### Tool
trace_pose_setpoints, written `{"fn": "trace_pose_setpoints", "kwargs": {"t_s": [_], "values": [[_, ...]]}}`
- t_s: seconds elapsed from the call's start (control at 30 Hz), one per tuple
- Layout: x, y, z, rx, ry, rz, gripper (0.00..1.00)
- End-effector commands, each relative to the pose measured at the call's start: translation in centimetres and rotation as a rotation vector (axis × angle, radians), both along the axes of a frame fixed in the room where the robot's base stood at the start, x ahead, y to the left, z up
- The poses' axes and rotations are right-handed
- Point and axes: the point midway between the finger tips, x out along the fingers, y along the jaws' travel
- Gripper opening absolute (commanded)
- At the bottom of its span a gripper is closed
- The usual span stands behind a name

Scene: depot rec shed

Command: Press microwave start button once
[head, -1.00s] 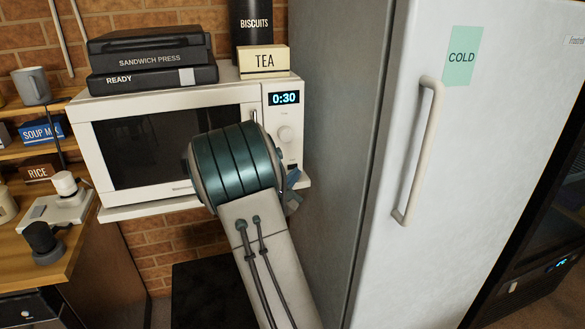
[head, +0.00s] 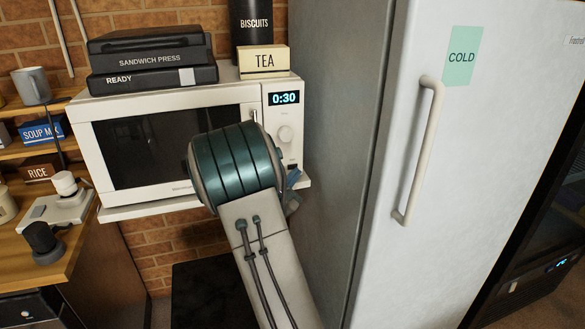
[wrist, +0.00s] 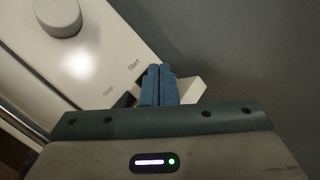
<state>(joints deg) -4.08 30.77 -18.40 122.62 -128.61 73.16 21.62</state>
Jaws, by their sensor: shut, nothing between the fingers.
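The white microwave (head: 262,128) stands on a shelf with its door shut, and its display (head: 285,98) reads 0:30. In the wrist view, its control panel (wrist: 92,60) runs diagonally at upper left, with a "Start" label (wrist: 134,65) and a dimmer label below it, probably "Stop". My gripper (wrist: 158,72) is shut and empty, its blue fingertips together beside the "Start" label at the panel's lower end. I cannot tell whether the tips touch the panel. In the head view, my arm hides most of the gripper.
A round knob (wrist: 58,17) is on the panel, up and left of the fingers. A tall fridge (head: 350,130) stands close on the right.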

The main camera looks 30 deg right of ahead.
Motion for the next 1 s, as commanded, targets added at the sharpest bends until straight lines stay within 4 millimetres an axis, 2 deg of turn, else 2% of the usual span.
{"fn": "trace_pose_setpoints", "kwargs": {"t_s": [1.0], "values": [[1.1,-0.3,0.0,0.0,0.0,0.0,0.0]]}}
